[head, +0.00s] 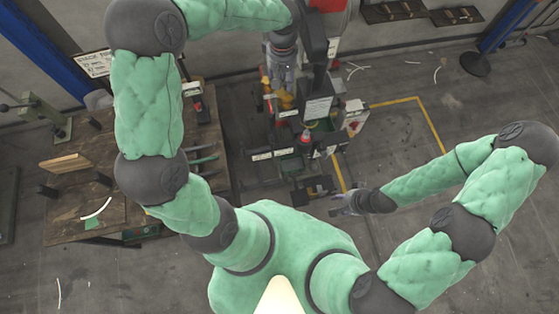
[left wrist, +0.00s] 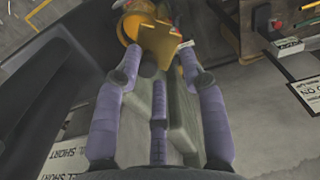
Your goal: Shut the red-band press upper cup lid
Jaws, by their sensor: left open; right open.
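The press (head: 320,88) stands at the upper middle of the head view, a dark frame with red parts at its top. A yellow-orange cup part (head: 286,101) is on its left side. In the left wrist view the yellow part (left wrist: 155,40) shows a rounded opening and a flap-like piece. I cannot tell clearly which piece is the lid. My left gripper (head: 283,84) is beside the cup part, open and empty. In the left wrist view its purple fingers (left wrist: 160,62) are spread just short of the yellow part. My right gripper (head: 345,203) is open, low and away from the press.
A wooden workbench (head: 120,200) with tools stands left of the press. A small red-topped item (head: 305,136) sits at the press's lower station. A white and red box (head: 355,112) is at its right. Yellow floor tape (head: 432,122) bounds clear floor on the right.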

